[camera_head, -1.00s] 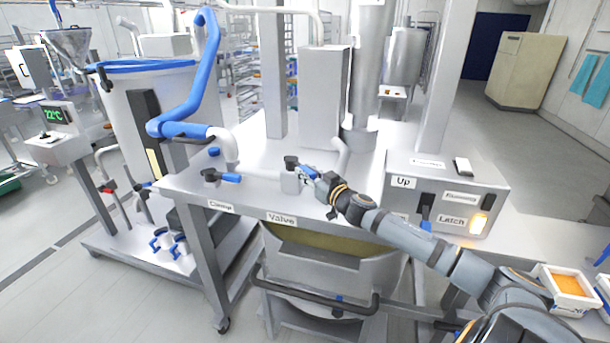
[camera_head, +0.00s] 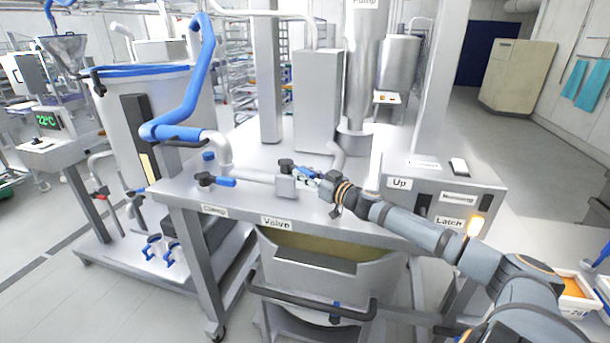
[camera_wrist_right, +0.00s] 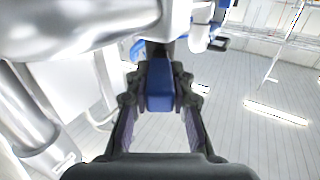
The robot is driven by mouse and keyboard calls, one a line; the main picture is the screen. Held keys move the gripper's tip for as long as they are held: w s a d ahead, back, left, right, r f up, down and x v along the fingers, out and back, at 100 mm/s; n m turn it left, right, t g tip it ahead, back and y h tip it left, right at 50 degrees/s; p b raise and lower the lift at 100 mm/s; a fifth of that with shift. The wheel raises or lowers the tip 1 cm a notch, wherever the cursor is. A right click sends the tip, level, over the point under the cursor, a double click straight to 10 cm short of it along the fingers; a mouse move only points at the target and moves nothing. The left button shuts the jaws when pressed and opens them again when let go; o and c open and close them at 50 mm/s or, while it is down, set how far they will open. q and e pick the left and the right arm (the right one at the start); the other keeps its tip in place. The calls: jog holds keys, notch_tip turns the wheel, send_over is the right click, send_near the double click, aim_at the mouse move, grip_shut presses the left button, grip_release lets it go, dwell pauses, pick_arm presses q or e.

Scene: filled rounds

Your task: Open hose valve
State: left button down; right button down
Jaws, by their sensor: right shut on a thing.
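The hose valve is a metal block (camera_head: 285,187) with a black knob (camera_head: 286,165) on top, on the steel table above the "Valve" label (camera_head: 277,223). Its blue handle points right, towards my right gripper (camera_head: 318,181). In the right wrist view the blue handle (camera_wrist_right: 160,85) lies between the two dark fingers of my right gripper (camera_wrist_right: 160,115), which is shut on it. In the head view the gripper largely hides the handle. My left gripper is in neither view.
A clamp with a blue lever (camera_head: 222,182) sits left of the valve on the same pipe. A blue hose (camera_head: 195,90) rises behind it. A control box (camera_head: 440,200) with "Up" and "Latch" labels stands right. A bin (camera_head: 330,275) is below the table.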

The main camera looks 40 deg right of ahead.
jog(key=c, duration=1.2)
grip_release()
jog(key=shift+o, duration=0.2)
